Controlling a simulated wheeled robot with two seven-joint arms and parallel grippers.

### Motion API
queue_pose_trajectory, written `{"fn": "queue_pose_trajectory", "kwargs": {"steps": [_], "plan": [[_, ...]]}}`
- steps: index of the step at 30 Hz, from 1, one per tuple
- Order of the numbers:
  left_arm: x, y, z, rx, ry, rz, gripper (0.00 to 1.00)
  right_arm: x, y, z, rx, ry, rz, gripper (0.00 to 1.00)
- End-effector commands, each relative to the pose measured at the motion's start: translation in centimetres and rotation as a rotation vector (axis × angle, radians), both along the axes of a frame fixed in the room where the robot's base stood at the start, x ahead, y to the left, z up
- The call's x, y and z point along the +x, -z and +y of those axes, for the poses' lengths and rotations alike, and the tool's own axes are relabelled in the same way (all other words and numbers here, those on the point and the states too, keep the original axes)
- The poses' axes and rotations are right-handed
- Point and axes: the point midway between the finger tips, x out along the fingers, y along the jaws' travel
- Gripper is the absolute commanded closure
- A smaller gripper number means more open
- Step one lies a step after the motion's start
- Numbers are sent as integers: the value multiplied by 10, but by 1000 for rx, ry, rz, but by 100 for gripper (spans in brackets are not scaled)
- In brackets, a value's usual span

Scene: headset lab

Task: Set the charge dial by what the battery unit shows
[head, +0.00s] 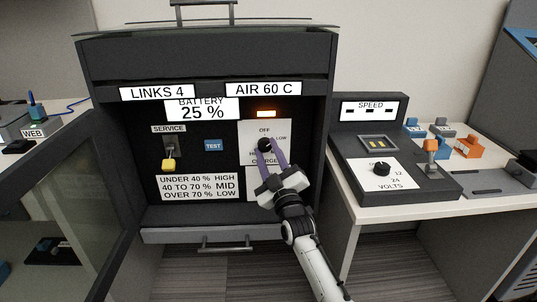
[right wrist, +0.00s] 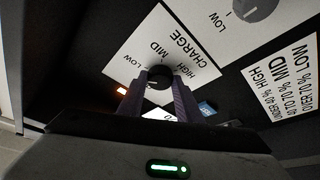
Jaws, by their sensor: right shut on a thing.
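The battery display (head: 203,111) in the open cabinet reads 25 %. A rule card (head: 199,187) below says under 40 % HIGH, 40 to 70 % MID, over 70 % LOW. The charge dial (head: 265,145) is a black knob on a white plate (head: 284,129) marked OFF and LOW, its other marks partly covered. My right gripper (head: 271,154) is shut on the knob with its purple fingers. The right wrist view also shows the fingers on the dial (right wrist: 158,77), with LOW, MID and HIGH beside it. I cannot tell where the pointer stands. My left gripper is out of view.
An orange lamp (head: 266,113) glows above the dial plate. A yellow-tipped service lever (head: 169,164) and a blue TEST button (head: 213,145) sit to the left. A volts dial (head: 381,169) is on the right-hand unit. The open cabinet door (head: 82,205) stands at left.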

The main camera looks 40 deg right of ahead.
Motion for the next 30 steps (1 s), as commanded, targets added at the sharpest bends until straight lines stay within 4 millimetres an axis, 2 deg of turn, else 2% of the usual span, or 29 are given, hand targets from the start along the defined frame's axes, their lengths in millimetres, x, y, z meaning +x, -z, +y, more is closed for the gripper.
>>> {"fn": "queue_pose_trajectory", "kwargs": {"steps": [18,30], "plan": [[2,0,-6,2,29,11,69,4,3,6,503,0,-304,91],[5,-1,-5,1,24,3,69,5,2,8,745,0,-452,91]]}}
